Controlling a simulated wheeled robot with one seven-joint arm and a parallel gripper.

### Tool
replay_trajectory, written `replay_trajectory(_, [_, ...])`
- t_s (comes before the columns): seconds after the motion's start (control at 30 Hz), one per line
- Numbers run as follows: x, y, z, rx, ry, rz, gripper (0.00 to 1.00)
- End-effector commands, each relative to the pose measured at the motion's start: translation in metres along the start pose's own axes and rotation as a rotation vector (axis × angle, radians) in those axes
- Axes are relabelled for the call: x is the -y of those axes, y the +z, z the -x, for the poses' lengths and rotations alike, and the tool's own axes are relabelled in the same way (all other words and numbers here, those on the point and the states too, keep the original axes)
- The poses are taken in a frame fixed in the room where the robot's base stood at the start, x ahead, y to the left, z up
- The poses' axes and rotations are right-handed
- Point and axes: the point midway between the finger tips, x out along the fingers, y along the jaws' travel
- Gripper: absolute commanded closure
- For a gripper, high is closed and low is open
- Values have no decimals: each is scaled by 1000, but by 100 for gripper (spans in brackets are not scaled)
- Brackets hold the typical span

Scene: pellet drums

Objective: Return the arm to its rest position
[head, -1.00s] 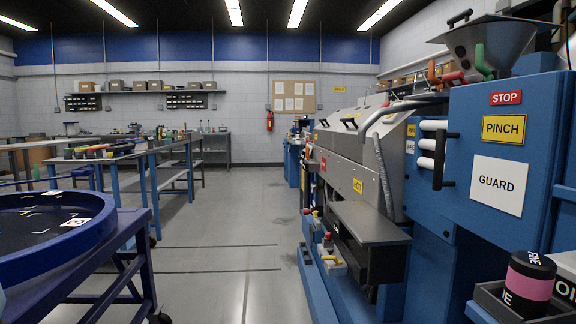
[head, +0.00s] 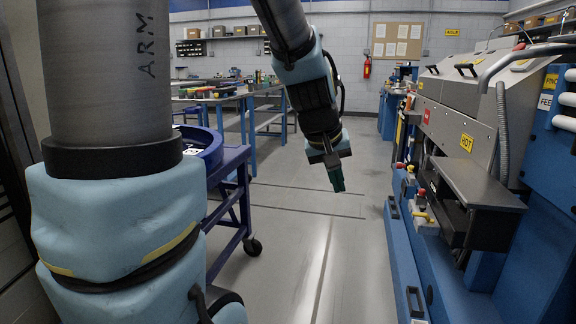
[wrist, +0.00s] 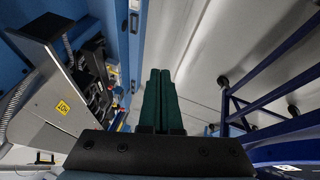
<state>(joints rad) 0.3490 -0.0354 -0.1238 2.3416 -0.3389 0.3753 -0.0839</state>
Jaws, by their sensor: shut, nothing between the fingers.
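My gripper (head: 335,177) hangs over the aisle floor in the head view, at the end of my raised forearm, pointing down. Its two dark green fingers lie side by side, closed and empty. In the wrist view my gripper (wrist: 159,76) shows the fingers together with nothing between them, over bare grey floor. My upper arm fills the left of the head view and hides what is behind it.
The blue machine (head: 538,195) with a grey shelf (head: 478,190) stands to the right. A blue wheeled stand (head: 233,190) is to the left, partly behind my arm. Work tables (head: 215,97) stand farther back. The floor (head: 330,250) between is clear.

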Motion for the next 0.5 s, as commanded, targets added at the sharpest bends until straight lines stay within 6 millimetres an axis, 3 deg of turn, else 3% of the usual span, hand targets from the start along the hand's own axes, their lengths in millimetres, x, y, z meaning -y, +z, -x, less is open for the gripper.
replay_trajectory(0.03, [34,10,-6,32,-53,6,100])
replay_trajectory(0.1, [72,25,-10,73,-113,0,100])
replay_trajectory(0.3, [154,72,-11,192,-234,-7,100])
replay_trajectory(0.43, [196,106,-7,274,-290,-8,100])
replay_trajectory(0.5, [185,92,15,265,-285,-17,100])
